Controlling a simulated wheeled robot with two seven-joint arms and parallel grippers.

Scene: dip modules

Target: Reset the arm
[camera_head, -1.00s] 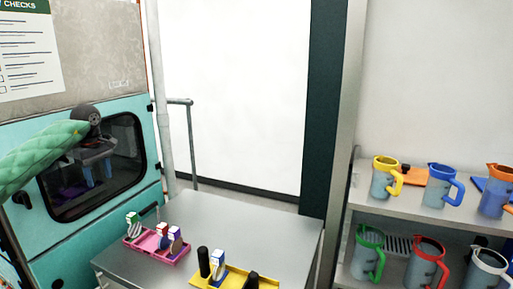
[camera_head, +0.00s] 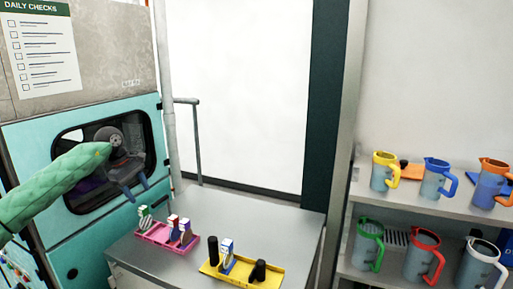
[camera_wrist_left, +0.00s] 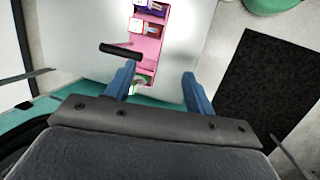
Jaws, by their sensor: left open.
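My left arm comes in from the left in a green quilted sleeve. My left gripper (camera_head: 136,192) is in front of the dark window of the teal machine, with its blue fingers pointing down. In the left wrist view the two blue fingers (camera_wrist_left: 160,88) stand apart with nothing held between them. Beyond them, the pink tray (camera_wrist_left: 150,45) shows on the grey table. In the head view the pink tray (camera_head: 155,238) holds several small items and lies to the right of and below the gripper. My right gripper is not in view.
The teal machine (camera_head: 70,243) stands close behind my left gripper, with a grey handrail (camera_head: 197,140) to its right. A yellow tray (camera_head: 262,281) with dark and white items sits on the grey table (camera_head: 235,215). Shelves (camera_head: 420,203) at right hold several coloured-handled jugs.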

